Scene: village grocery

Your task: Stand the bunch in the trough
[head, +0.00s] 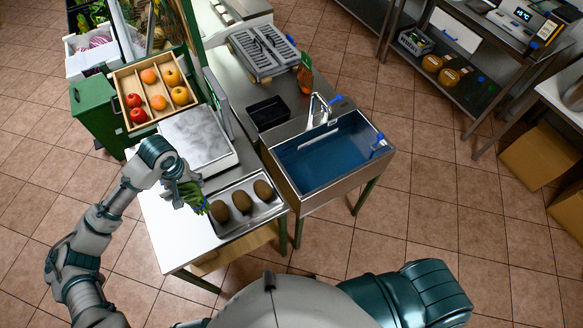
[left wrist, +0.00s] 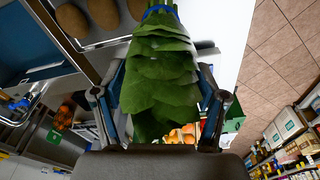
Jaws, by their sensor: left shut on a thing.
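The bunch of green leaves (head: 192,196) is in my left gripper (head: 180,190), above the white table, beside the steel tray's left end. In the left wrist view the bunch (left wrist: 160,70) lies between the two fingers of the left gripper (left wrist: 161,75), with a blue band (left wrist: 160,9) at its far end. The gripper is shut on it. The trough (head: 322,157), a steel basin with blue water and a tap, stands to the right of the table. My right gripper is out of view.
The steel tray (head: 222,232) holds three brown oval things. A steel scale plate (head: 195,138) lies behind it, and a wooden fruit crate (head: 126,83) stands farther back. A black bin (head: 268,113) sits behind the trough. The floor right of the trough is clear.

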